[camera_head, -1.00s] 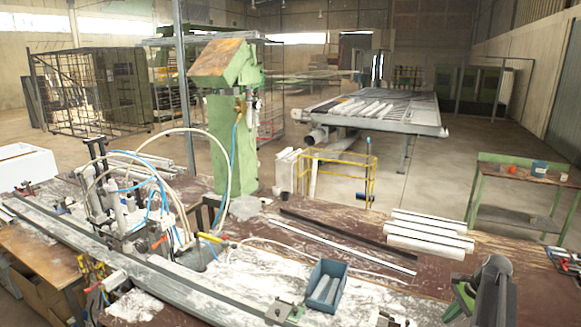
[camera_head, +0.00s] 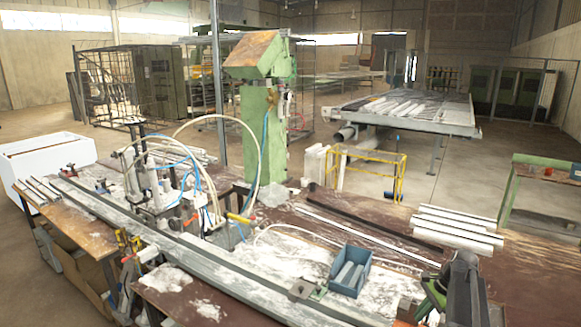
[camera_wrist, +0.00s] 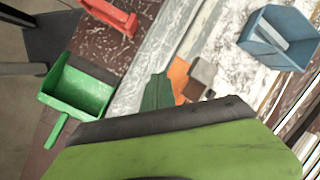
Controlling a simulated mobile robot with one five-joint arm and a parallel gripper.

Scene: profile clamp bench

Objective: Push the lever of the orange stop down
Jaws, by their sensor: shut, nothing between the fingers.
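In the wrist view my gripper (camera_wrist: 157,92) shows as dark green fingers, shut and empty, in front of a black and green body. An orange piece (camera_wrist: 180,76), probably the orange stop, lies just right of the fingertips and is partly hidden. Its lever cannot be made out, and I cannot tell whether the fingers touch it. A grey-brown block (camera_wrist: 203,70) sits against its right side. In the head view an orange patch (camera_head: 404,323) shows at the bottom edge, below my dark and green arm. The fingertips are not clear there.
A blue bin (camera_head: 338,279) stands on the bench right of the long metal rail (camera_head: 215,267). The wrist view shows a green tray (camera_wrist: 75,94) at left and a red piece (camera_wrist: 108,16) at the top. White profiles (camera_head: 455,228) lie at right.

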